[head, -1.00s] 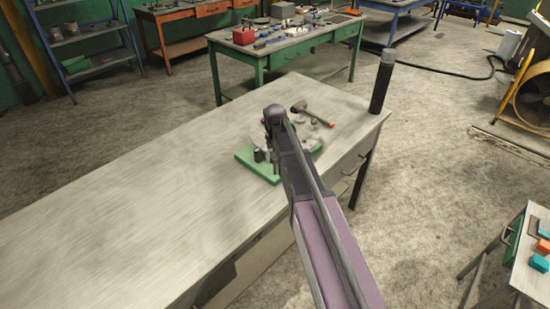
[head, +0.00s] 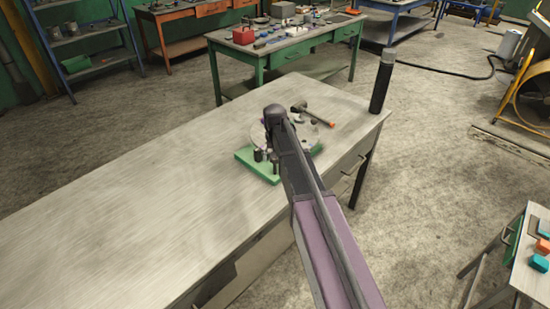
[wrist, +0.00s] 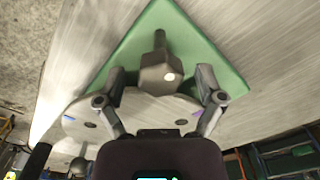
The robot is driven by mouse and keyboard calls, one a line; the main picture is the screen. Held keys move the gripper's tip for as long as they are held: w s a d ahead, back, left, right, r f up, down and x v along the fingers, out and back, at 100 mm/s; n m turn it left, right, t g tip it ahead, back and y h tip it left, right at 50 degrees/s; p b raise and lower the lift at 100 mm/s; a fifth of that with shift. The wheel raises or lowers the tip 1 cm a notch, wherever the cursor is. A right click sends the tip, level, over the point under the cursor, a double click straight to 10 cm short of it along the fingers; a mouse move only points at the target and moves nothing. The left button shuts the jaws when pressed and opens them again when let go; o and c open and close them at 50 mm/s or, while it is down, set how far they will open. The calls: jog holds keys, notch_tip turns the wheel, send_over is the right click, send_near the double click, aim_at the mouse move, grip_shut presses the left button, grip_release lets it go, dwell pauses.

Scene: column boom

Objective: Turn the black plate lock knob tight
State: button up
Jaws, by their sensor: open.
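A dark knob (wrist: 158,72) with a faceted head and a narrow stem stands over the green base (wrist: 190,38) in the wrist view. My gripper (wrist: 160,76) is open, with one finger on each side of the knob's head. Gaps show on both sides, so the fingers do not appear to touch it. A pale grey round plate (wrist: 150,110) lies beyond the fingers, with small purple and blue marks. In the head view, the green base (head: 246,159) and grey plate (head: 257,133) are partly hidden behind my arm; the fingers and knob are hard to tell apart there.
A mallet-like tool (head: 315,114) lies on the workbench (head: 130,210) just beyond the plate. A tall black cylinder (head: 381,82) stands at the bench's far right corner. The bench's left part is clear. A small table (head: 535,265) with coloured blocks is at the right.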

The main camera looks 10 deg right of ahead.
jog(key=shift+n, duration=2.2)
jog(key=n, duration=0.8)
jog(key=shift+n, duration=0.4)
jog(key=n, duration=0.5)
notch_tip(320, 180, up, 14)
jog(key=p, duration=1.4)
jog(key=s+d+f+m+b, duration=0.1)
jog(key=s+f+m+b, duration=0.2)
jog(key=s+m, duration=0.5)
jog(key=s+d+f+m+b, duration=0.1)
jog(key=s+f+m+b, duration=0.3)
jog(key=s+m, duration=0.4)
jog(key=shift+s, duration=3.55)
jog(key=shift+f, duration=0.1)
